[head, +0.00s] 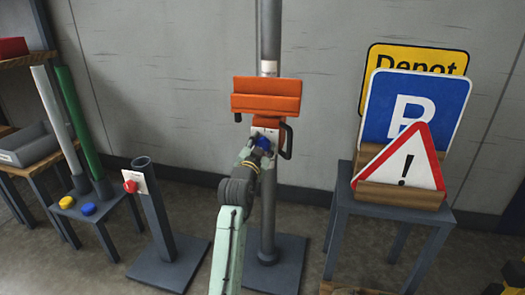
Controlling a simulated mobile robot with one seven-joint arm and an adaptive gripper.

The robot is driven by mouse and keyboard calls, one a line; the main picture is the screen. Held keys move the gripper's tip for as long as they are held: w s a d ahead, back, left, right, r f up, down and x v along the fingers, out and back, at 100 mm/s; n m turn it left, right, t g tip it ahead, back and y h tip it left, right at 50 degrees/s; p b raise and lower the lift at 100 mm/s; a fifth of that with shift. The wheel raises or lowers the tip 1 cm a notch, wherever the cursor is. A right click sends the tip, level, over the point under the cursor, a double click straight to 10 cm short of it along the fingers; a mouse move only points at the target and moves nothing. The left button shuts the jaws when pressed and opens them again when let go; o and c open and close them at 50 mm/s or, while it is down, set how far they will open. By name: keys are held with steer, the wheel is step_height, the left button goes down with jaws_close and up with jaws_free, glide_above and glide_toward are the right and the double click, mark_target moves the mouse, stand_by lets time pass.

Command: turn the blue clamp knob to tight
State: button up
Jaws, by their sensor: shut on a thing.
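The blue clamp knob (263,142) sits on a white plate (270,131) on the front of the orange clamp, which is on the grey post (269,40). My gripper (259,146) reaches up to the knob from below and is shut on it. The fingers and my wrist hide part of the knob and plate. Any tight or loose marking on the plate is too small to read.
The orange bracket (266,95) lies just above, with a dark handle (287,141) right of the knob. A short post with a red knob (130,187) stands left. Signs, including a warning triangle (405,165), stand on a table at right.

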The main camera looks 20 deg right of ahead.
steer(key=shift+m+b, duration=0.5)
steer(key=shift+m, duration=0.6)
steer(key=o, duration=1.2)
steer(key=shift+c, duration=0.2)
steer(key=v, duration=1.2)
